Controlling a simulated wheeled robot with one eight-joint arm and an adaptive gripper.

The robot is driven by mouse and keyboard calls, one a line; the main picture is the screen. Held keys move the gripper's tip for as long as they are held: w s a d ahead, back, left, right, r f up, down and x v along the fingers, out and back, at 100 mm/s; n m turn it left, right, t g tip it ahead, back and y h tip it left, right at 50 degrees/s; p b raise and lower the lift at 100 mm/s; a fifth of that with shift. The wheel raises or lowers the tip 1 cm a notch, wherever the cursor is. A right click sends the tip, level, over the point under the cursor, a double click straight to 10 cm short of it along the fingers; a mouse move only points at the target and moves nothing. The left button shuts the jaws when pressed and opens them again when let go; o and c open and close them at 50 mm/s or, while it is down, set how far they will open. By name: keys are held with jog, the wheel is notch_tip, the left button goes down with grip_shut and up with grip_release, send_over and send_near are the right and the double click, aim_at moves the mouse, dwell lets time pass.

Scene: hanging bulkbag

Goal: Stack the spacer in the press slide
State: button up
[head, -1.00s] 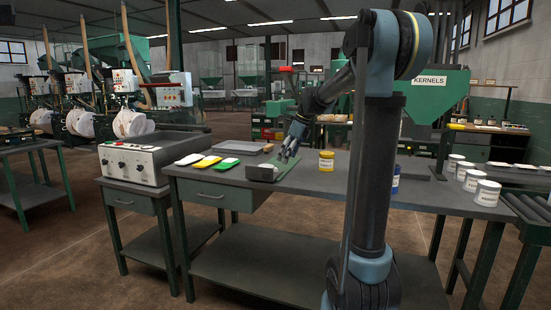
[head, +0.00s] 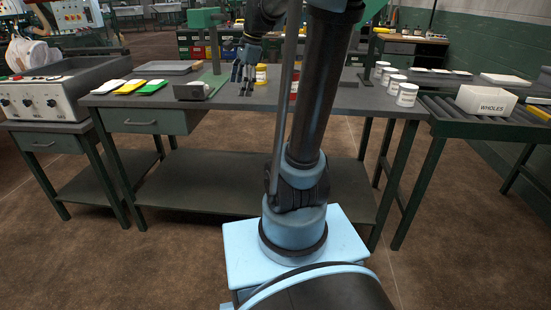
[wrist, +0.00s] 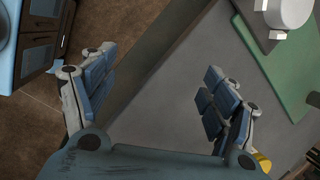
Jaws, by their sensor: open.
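My gripper (head: 243,76) points down over the bench, fingers apart and empty, between a small grey block with a pale front (head: 193,91) and a yellow-labelled pot (head: 261,75). In the wrist view its two fingers (wrist: 152,92) are spread over bare bench and floor. The green press (head: 208,18) stands behind, with a flat green base strip (head: 216,80) on the bench. The wrist view shows a green plate (wrist: 262,62) and a pale round part (wrist: 286,12) at the upper right. I cannot tell which part is the spacer or the slide.
White, yellow and green packets (head: 131,87) lie left on the bench (head: 330,98), beside a grey control box (head: 45,95). A red pot (head: 293,84) stands right of my gripper. Several white tins (head: 407,94) line the right edge. A roller conveyor (head: 475,118) is beyond.

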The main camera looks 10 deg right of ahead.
jog(key=s+d+f+n+h, duration=0.1)
jog(key=s+d+f+n, duration=0.2)
jog(key=s+f+n, duration=0.5)
jog(key=s+d+f+n+h, duration=0.2)
jog(key=s+f+n, duration=0.6)
jog(key=s, duration=0.8)
notch_tip(320, 180, down, 2)
jog(key=shift+s+d+f, duration=0.1)
jog(key=shift+s+d, duration=0.3)
jog(key=shift+d, duration=0.75)
